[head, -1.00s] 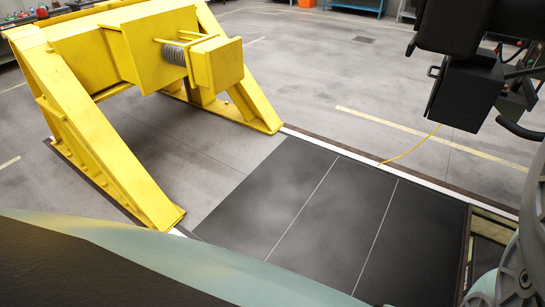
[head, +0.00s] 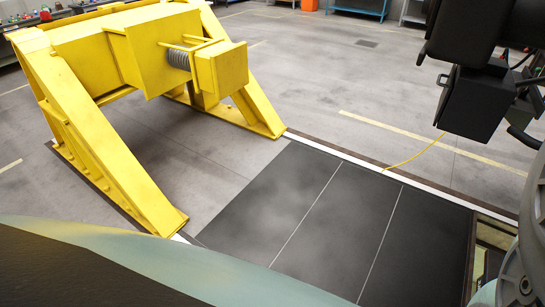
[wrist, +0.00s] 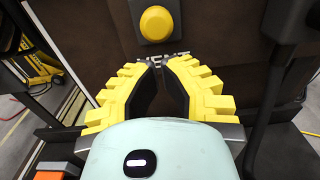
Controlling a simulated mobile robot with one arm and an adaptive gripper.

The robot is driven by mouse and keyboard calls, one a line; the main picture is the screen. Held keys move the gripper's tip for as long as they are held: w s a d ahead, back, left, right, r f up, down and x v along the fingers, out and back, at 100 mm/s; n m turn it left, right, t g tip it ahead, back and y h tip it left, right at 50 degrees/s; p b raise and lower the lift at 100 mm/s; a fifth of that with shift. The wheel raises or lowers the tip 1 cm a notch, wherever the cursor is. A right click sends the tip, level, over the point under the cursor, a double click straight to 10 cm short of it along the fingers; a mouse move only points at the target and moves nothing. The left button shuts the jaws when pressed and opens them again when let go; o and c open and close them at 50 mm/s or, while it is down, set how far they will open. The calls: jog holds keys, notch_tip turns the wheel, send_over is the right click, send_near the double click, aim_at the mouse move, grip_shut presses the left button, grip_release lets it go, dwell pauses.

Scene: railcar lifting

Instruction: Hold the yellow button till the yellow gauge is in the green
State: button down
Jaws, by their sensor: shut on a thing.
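In the wrist view, the round yellow button (wrist: 157,25) sits on a dark brown panel (wrist: 95,35), in a square metal mount. My gripper (wrist: 161,64) has yellow stepped fingers with dark pads. Its tips are drawn close together just below the button, over partly covered lettering on the panel. The tips appear apart from the button, but the depth is hard to judge. What lies between the fingers cannot be made out. No yellow gauge shows in either view. My gripper is not visible in the head view.
A large yellow buffer stop (head: 125,125) stands at left in the head view. Dark floor plates (head: 330,220) lie at centre. A black box (head: 478,103) hangs at upper right, near a yellow cable (head: 415,154) on the floor. Open grey floor lies behind.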

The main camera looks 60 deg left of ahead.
jog(key=v, duration=0.8)
jog(key=shift+a+f, duration=0.1)
dwell(0.3)
